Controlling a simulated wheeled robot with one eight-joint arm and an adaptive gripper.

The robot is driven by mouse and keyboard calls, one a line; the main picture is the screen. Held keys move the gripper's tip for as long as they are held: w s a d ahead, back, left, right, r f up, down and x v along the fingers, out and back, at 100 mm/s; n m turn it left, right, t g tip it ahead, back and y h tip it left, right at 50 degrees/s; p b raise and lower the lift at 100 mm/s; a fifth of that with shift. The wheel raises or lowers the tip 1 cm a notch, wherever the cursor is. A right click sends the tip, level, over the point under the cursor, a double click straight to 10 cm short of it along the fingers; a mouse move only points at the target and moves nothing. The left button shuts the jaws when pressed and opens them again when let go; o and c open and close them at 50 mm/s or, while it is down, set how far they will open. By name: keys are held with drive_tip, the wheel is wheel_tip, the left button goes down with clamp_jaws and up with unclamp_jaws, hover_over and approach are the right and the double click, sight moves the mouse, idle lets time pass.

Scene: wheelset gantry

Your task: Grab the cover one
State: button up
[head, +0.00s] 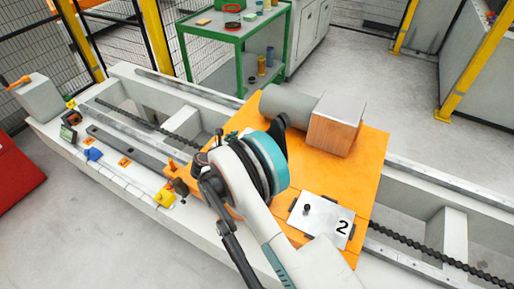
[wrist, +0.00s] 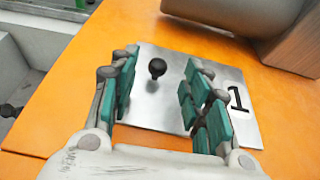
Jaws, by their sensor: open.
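Cover one is a flat silvery metal plate (wrist: 150,112) with a black "1" and a dark round knob (wrist: 157,68) standing up from it. It lies on the orange surface in the wrist view. My gripper (wrist: 162,62) is open over the plate, with one green-padded finger on each side of the knob. The fingers look apart from the knob; their height above the plate is hard to tell. In the head view, my arm hides cover one and most of the gripper.
A second plate marked "2" (head: 322,222) lies on the orange table (head: 371,165). A grey cylinder with a brown block (head: 335,125) stands at its back. The long white gantry bed (head: 452,236) has open channels. A green cart (head: 240,40) stands behind.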

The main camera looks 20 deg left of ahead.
drive_tip(key=b+x, duration=0.1)
drive_tip(key=x, duration=0.2)
drive_tip(key=shift+w+f, duration=0.15)
clamp_jaws()
